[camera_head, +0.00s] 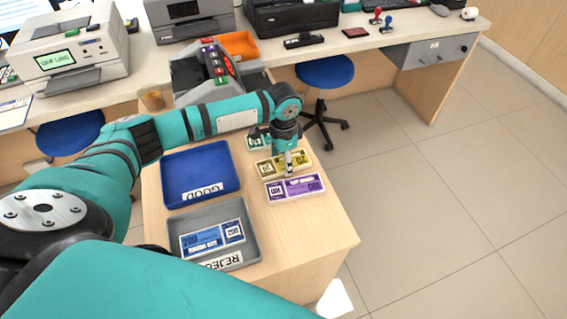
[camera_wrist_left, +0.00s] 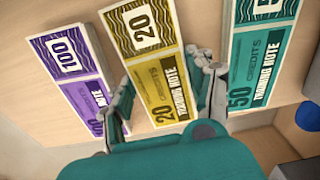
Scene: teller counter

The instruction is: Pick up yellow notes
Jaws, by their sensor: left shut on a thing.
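The yellow notes (camera_head: 268,168), a banded bundle marked 20, lie on the light wood counter between a purple bundle and a green one. My left gripper (camera_head: 289,165) reaches down over their middle. In the left wrist view the yellow notes (camera_wrist_left: 148,40) run between the two fingers of my left gripper (camera_wrist_left: 165,78), which is shut on their long sides. I cannot tell any gap between the bundle and the counter. My right gripper is out of view.
Purple notes (camera_head: 296,188) and green notes (camera_head: 256,143) lie close on either side. A blue GOOD tray (camera_head: 200,153) looks empty. A grey REJECT tray (camera_head: 252,240) holds a blue bundle (camera_head: 212,240). A note counter (camera_head: 190,82) stands behind.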

